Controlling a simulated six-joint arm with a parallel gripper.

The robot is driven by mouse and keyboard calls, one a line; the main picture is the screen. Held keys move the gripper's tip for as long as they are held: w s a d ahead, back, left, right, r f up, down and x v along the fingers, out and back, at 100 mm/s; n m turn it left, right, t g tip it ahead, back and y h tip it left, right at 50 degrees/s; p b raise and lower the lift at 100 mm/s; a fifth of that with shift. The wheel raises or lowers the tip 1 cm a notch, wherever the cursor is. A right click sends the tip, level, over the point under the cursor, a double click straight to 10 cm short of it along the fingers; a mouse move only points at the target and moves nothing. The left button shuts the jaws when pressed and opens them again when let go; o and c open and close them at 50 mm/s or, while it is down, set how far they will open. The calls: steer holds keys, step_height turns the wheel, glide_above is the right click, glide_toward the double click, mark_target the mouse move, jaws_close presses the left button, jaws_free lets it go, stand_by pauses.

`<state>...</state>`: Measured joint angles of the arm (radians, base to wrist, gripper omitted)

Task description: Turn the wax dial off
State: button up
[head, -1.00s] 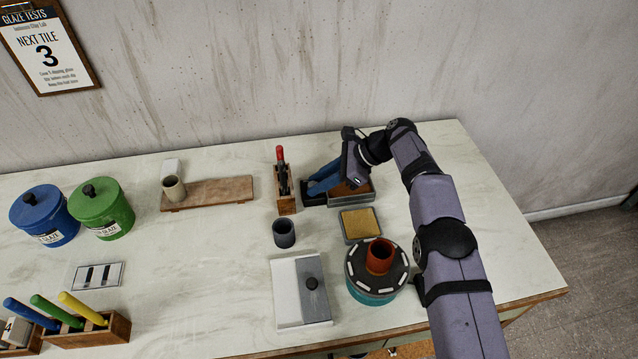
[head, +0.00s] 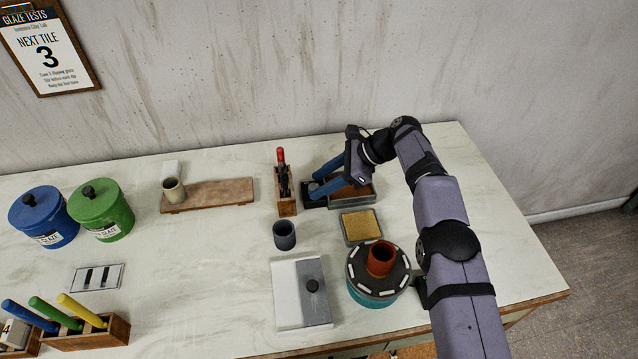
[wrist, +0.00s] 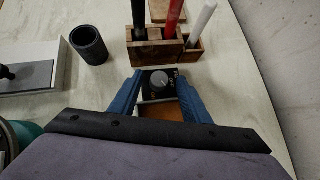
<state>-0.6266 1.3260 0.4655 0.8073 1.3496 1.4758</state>
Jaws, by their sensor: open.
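The wax dial (wrist: 159,79) is a round grey knob on a small black box (wrist: 153,97). In the head view the black box (head: 312,203) shows under the blue fingers, and the knob itself is hard to make out. A shallow tray with a brown inside (head: 352,192) adjoins the box, and the brown also shows in the wrist view (wrist: 160,112). My gripper (wrist: 159,73) is open, with its two blue fingers spread on either side of the dial in the picture. I cannot tell whether either finger touches the knob. My gripper (head: 316,185) points left in the head view.
A wooden tool block (head: 286,204) stands just beyond the fingertips. A dark cup (head: 284,235), a yellow sponge tray (head: 361,226), a grey-and-white board (head: 290,290) and a turntable (head: 364,290) with a red-brown pot (head: 380,257) are nearer the front.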

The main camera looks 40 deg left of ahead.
steer(key=b+v, duration=0.1)
steer(key=v, duration=0.5)
steer(key=shift+r, duration=0.2)
steer(key=s+r, duration=0.5)
steer(key=r, duration=0.6)
steer(key=w+f+m+t, duration=0.1)
steer(key=f, duration=0.2)
steer(key=f+m+t, duration=0.1)
steer(key=f+m, duration=0.1)
steer(key=f, duration=0.2)
steer(key=w+d+f+m+t+y+p, duration=0.1)
steer(key=f, duration=0.3)
steer(key=shift+w+f+m, duration=0.1)
steer(key=shift+w+m, duration=0.2)
steer(key=shift+p+x, duration=0.95)
steer(key=shift+x, duration=2.7)
